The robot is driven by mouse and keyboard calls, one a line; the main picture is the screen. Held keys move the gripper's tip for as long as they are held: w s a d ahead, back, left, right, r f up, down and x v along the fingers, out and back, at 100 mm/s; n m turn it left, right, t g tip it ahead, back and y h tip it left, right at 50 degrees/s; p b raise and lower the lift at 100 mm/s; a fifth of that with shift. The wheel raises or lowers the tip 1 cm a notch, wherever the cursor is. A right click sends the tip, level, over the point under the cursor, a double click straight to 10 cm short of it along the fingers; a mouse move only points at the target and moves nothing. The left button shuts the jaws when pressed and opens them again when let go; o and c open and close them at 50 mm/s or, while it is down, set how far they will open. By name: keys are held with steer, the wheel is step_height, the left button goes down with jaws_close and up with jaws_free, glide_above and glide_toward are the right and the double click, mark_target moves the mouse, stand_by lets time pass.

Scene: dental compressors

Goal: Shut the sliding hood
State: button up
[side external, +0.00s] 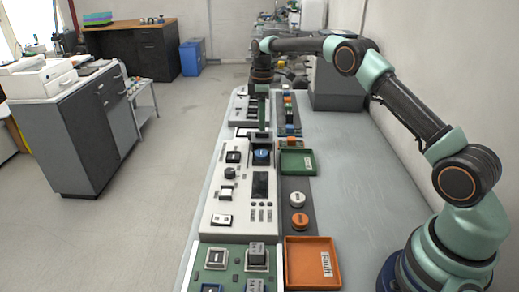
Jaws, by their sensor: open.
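The long white control panel (210,212) runs along the bench. On it, a blue round knob or button (261,155) sits in a dark frame, with a small dark hood-like piece (260,137) just behind it; I take this as the sliding hood. The blue button is uncovered from this side. My gripper (261,120) points down over the far part of the panel, just behind the hood-like piece. It is open, with nothing seen between its fingers. Whether a finger touches the hood cannot be told from this view.
Small coloured parts (289,112) line the far strip. The grey bench (350,180) is clear to the right.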

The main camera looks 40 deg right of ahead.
mark_target(262, 139)
steer(key=shift+f, duration=1.75)
jaws_close()
steer(key=shift+r, duration=0.1)
